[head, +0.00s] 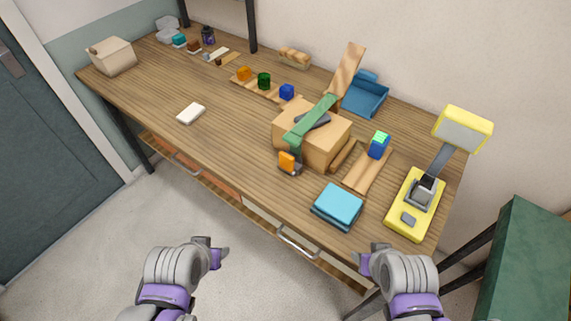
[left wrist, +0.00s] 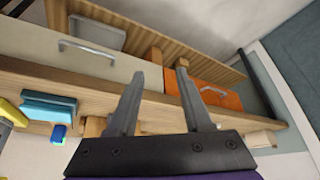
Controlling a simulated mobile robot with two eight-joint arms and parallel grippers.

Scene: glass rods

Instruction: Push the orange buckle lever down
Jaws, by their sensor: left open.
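The orange buckle lever (head: 287,161) stands raised on a small dark buckle base at the front left corner of the wooden box (head: 330,147). A green strap (head: 305,123) runs over the box down toward the buckle. My left gripper (head: 221,254) is in front of the desk, well apart from the lever, and empty. In the left wrist view its two fingers (left wrist: 157,82) are spread with nothing between them. My right gripper (head: 366,262) is at the desk's front right, apart from everything; its finger gap is hidden. I cannot make out the lever in the left wrist view.
A blue book stack (head: 338,205) lies right of the buckle near the front edge. A yellow lamp (head: 414,208) and wooden pieces with a blue-green block (head: 379,146) stand further right. The drawer handle (head: 299,242) juts out below. Desk space left of the buckle is clear.

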